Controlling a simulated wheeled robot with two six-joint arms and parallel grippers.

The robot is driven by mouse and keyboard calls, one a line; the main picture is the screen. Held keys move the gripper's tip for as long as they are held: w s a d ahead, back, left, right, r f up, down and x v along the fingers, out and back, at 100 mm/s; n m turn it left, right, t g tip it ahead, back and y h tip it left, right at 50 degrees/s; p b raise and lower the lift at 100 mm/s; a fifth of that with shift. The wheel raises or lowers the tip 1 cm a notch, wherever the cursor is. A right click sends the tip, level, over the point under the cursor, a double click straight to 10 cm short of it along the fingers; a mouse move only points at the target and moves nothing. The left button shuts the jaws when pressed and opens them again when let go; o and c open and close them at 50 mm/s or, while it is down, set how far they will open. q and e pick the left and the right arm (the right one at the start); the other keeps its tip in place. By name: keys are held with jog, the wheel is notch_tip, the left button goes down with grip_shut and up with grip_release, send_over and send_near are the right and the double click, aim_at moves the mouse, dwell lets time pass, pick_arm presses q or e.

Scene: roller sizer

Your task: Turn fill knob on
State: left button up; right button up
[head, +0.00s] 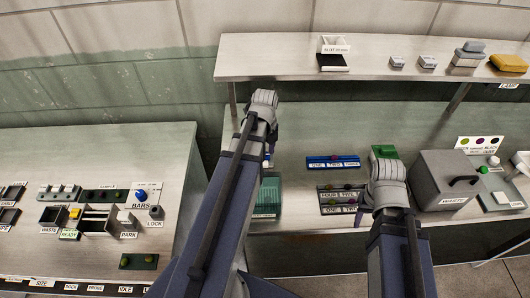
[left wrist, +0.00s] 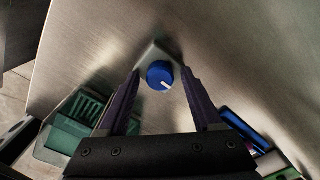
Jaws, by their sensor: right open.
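A round blue knob (left wrist: 160,74) with a white pointer mark sits on a grey mount in the left wrist view. The pointer is toward the knob's lower right. My left gripper (left wrist: 160,88) is open, its purple fingers on either side of the knob; whether they touch it I cannot tell. No label on this knob is readable. In the head view my left gripper (head: 268,150) is over the back of the right bench and largely covers that spot. My right gripper (head: 361,212) is open and low over the bench, left of the grey lidded box.
A teal tray (head: 266,208) and a blue labelled rack (head: 333,163) lie near the left gripper. A grey box (head: 433,190) stands right of my right arm. A shelf (head: 280,66) runs above the bench. Another blue knob, marked BARS (head: 141,195), is on the left bench.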

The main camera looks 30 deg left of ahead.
aim_at(266, 155)
pick_arm(q)
jog(key=shift+o, duration=0.2)
jog(key=shift+r, duration=0.1)
notch_tip(266, 155, up, 8)
jog(key=p, duration=0.8)
jog(key=shift+f, duration=0.2)
jog(key=shift+d, duration=0.15)
jog(key=s+d+n, duration=0.4)
jog(key=d+n, duration=0.4)
jog(key=d, duration=0.4)
jog(key=s+d+f+n+y+b, duration=0.1)
jog(key=s+d+n, duration=0.3)
jog(key=d+n, duration=0.5)
jog(key=d, duration=0.4)
